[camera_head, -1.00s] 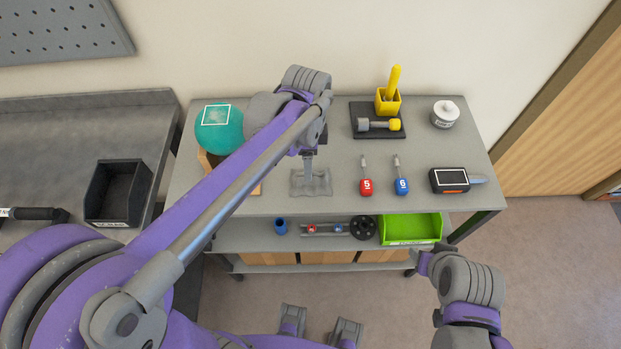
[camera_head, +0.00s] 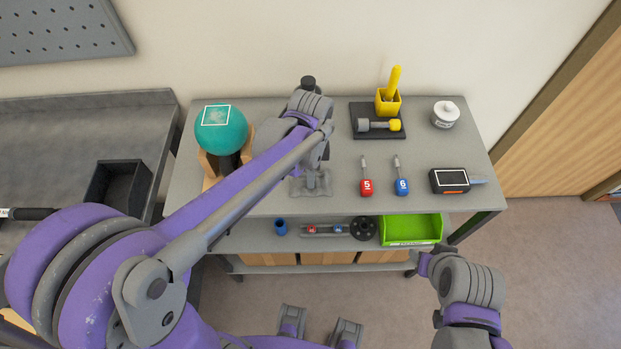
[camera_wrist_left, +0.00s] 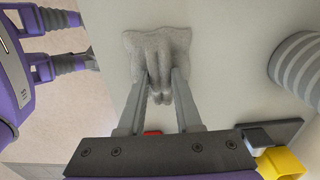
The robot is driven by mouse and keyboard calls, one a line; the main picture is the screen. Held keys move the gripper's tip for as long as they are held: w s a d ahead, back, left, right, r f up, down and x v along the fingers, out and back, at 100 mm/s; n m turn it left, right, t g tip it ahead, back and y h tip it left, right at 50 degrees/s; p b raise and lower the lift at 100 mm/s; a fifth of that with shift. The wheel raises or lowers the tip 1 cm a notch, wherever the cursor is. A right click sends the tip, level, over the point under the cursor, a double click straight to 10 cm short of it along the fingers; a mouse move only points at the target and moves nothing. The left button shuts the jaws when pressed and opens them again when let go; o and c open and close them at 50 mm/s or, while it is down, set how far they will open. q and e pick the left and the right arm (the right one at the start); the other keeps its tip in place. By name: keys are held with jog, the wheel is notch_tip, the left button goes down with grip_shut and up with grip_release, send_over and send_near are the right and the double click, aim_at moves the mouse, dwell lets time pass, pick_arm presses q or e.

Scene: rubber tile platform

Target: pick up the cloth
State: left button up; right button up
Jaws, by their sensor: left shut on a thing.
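The grey cloth (camera_head: 312,186) lies on the top of the grey cart, near its front edge. My left gripper (camera_head: 312,180) is down at the cloth, its arm hiding part of it from the head. In the left wrist view, the cloth (camera_wrist_left: 172,42) is bunched into folds between the two fingertips of my left gripper (camera_wrist_left: 161,78), which are shut on it. The spread part of the cloth still appears to rest on the top. My right gripper (camera_head: 432,256) is in front of the cart, at the lower right, away from the cloth; its opening is unclear.
Right of the cloth are a red screwdriver (camera_head: 366,186), a blue screwdriver (camera_head: 402,185) and a dark device (camera_head: 450,181). A teal ball (camera_head: 221,135) stands at the left. Behind are a yellow holder (camera_head: 388,103) and a white-lidded jar (camera_head: 445,114). A green bin (camera_head: 411,230) sits below.

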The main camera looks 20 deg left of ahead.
pick_arm(q)
grip_shut()
notch_tip(320, 180, up, 10)
jog(key=shift+p, duration=0.35)
jog(key=shift+o, duration=0.8)
grip_release()
grip_shut()
